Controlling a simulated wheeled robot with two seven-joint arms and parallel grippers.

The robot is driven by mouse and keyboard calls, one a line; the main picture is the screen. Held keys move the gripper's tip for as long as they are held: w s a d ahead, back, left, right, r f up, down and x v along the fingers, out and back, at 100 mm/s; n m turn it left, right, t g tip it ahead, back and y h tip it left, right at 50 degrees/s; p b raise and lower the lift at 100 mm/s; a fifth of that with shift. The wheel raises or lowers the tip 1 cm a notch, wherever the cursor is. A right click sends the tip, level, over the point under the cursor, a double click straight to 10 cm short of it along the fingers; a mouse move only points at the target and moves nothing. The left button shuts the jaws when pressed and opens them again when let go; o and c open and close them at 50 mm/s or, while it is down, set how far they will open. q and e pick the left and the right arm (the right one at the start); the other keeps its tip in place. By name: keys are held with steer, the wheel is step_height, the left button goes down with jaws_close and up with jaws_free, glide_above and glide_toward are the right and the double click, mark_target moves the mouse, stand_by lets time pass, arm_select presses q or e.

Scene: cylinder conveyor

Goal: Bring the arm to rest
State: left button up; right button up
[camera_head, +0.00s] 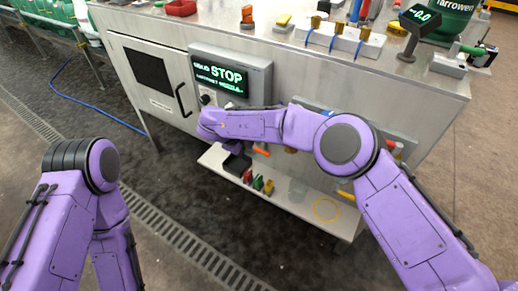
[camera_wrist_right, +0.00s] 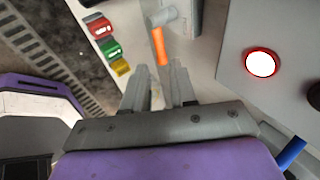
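My right arm reaches across the front of the steel cabinet (camera_head: 290,65), with its wrist just below the STOP display (camera_head: 228,76). In the right wrist view, the two fingers of my right gripper (camera_wrist_right: 161,76) stand apart with a gap between them, and nothing shows held. A tool with an orange handle (camera_wrist_right: 160,46) lies beyond the fingertips; its orange part also shows in the head view (camera_head: 262,151). My left arm (camera_head: 85,215) is bent down at the left of the head view, and its gripper is out of view.
A low shelf (camera_head: 290,195) juts out below my right arm, bearing red, green and yellow items (camera_wrist_right: 109,47). A round red-rimmed button (camera_wrist_right: 261,63) is at the right of the wrist view. Tools and fixtures stand on the cabinet top. Floor at the front left is clear.

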steer(key=v, duration=0.3)
steer(key=shift+s+a+r, duration=0.1)
steer(key=shift+a+r, duration=0.1)
steer(key=s+d+f+n+t+p, duration=0.1)
steer(key=d+f+n+t, duration=0.1)
steer(key=f+n, duration=0.1)
steer(key=s+d+f+n+t+p, duration=0.1)
steer(key=d+f+n+t, duration=0.1)
steer(key=f+n, duration=0.1)
steer(key=s+d+f+n+t+p, duration=0.1)
steer(key=s+d+f+n+t, duration=0.1)
steer(key=f+n, duration=0.1)
steer(key=shift+s+d+f+n+y, duration=0.1)
steer(key=shift+d+n+y, duration=0.2)
steer(key=shift+n+y, duration=0.15)
steer(key=s+d+f+n+g+y+p, duration=0.1)
steer(key=s+d+f+n+g+p, duration=0.2)
steer(key=s+d, duration=0.65)
steer(key=s+d+f+n+g+y+p, duration=0.1)
steer(key=s+d+f+n+y+p, duration=0.3)
steer(key=s, duration=0.9)
steer(key=s+d+r+n+g+h+p, duration=0.1)
steer(key=s+d+r+n+g+h, duration=0.1)
steer(key=s+d, duration=0.8)
step_height(320, 180, up, 3)
steer(key=shift+s+f+g+h, duration=0.2)
steer(key=shift+s+g+h, duration=0.2)
steer(key=shift+s+h, duration=0.55)
